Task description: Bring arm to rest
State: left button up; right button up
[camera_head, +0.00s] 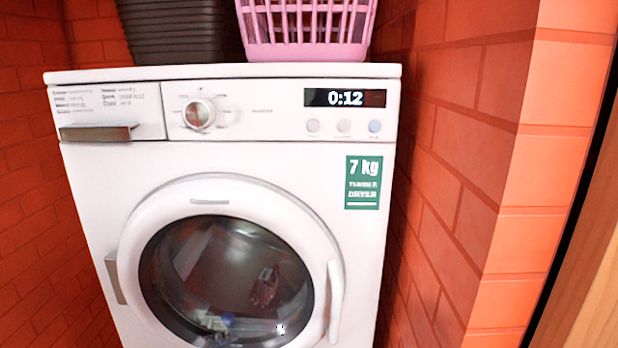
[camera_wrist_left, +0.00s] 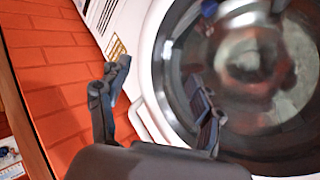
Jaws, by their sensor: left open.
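My left gripper (camera_wrist_left: 160,88) shows in the left wrist view with its two dark fingers spread apart and nothing between them. It is in front of the dryer's right side, near the white door handle (camera_wrist_left: 147,120). I cannot tell how far it is from the handle. The head view shows neither arm. The white tumble dryer (camera_head: 100,190) stands in the middle of that view. Its round door (camera_head: 325,240) is shut, with the handle (camera_head: 335,300) on its right side. My right gripper is in neither view.
A pink basket (camera_head: 305,52) and a dark grey basket (camera_head: 180,35) stand on the dryer. The display (camera_head: 345,98) reads 0:12. Orange-red brick walls (camera_head: 455,120) close in both sides. A wooden edge (camera_head: 590,290) is at the far right.

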pick_arm(q)
jog(key=s+a+f+n+g+y, duration=0.1)
jog(key=s+a+f+n+g, duration=0.25)
jog(key=s+f+n, duration=0.55)
jog(key=s+a+f+n+g+y, duration=0.25)
jog(key=s+a+f+n, duration=0.2)
jog(key=s+f, duration=0.8)
notch_tip(320, 180, down, 31)
jog(key=g+b, duration=0.1)
jog(key=b, duration=0.6)
jog(key=s+a+f+b, duration=0.1)
jog(key=s+f+b, duration=0.1)
jog(key=s+f, duration=0.3)
jog(key=s+a+f+g+b, duration=0.1)
jog(key=s+f+b, duration=0.2)
jog(key=f, duration=0.9)
jog(key=s+a+f+b, duration=0.1)
jog(key=s+f+b, duration=0.1)
jog(key=s+f, duration=0.7)
jog(key=shift+g+h, duration=0.35)
jog(key=shift+g, duration=0.05)
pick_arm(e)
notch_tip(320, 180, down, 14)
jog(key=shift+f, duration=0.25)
pick_arm(q)
jog(key=shift+s+m, duration=0.1)
jog(key=shift+m, duration=0.15)
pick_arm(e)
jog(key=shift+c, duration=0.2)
